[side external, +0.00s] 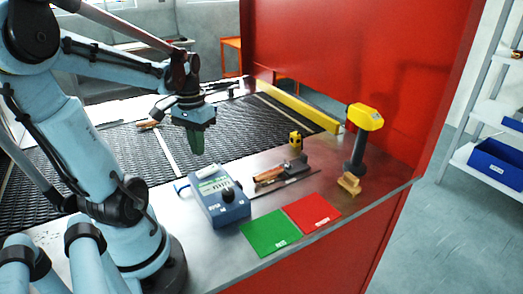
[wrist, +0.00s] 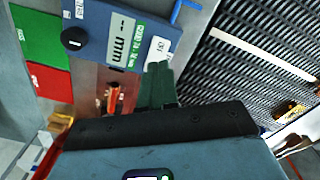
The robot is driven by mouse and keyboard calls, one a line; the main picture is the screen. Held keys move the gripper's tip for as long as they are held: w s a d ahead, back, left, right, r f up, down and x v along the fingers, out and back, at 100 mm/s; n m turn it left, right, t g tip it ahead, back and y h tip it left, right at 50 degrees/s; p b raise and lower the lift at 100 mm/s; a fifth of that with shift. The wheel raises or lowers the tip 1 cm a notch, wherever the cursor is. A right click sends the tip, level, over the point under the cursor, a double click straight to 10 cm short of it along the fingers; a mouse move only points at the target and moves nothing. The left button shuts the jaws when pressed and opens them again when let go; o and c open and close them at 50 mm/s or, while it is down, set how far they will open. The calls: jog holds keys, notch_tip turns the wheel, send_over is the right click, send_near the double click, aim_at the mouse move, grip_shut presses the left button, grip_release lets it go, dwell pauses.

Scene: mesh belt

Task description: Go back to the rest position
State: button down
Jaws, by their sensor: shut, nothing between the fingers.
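My gripper (side external: 197,140) hangs in the air with its green fingers pointing down, above the near edge of the black mesh belt (side external: 235,128). It is behind the blue measuring device (side external: 218,200) in the side view and touches nothing there. In the wrist view the fingers of my gripper (wrist: 157,85) are together and hold nothing. The measuring device (wrist: 105,30), with its "mm" display, shows beyond them at the upper left.
On the metal counter lie a green pad (side external: 270,235), a red pad (side external: 312,213) and a brown piece (side external: 270,175) by a grey block. A yellow scanner (side external: 365,117) stands at the right. A yellow rail (side external: 300,108) runs along the red wall (side external: 350,50).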

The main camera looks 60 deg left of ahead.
jog(key=shift+r, duration=0.65)
jog(key=w+d+m+t, duration=0.3)
jog(key=w+d, duration=0.1)
jog(key=d, duration=0.5)
jog(key=w+d+r+m+t, duration=0.1)
jog(key=w+d+m+t, duration=0.2)
jog(key=d, duration=0.7)
jog(key=w+t, duration=0.1)
jog(key=w, duration=0.1)
jog(key=shift+w+d+r, duration=0.15)
jog(key=shift+w+r, duration=0.05)
jog(key=shift+w, duration=0.1)
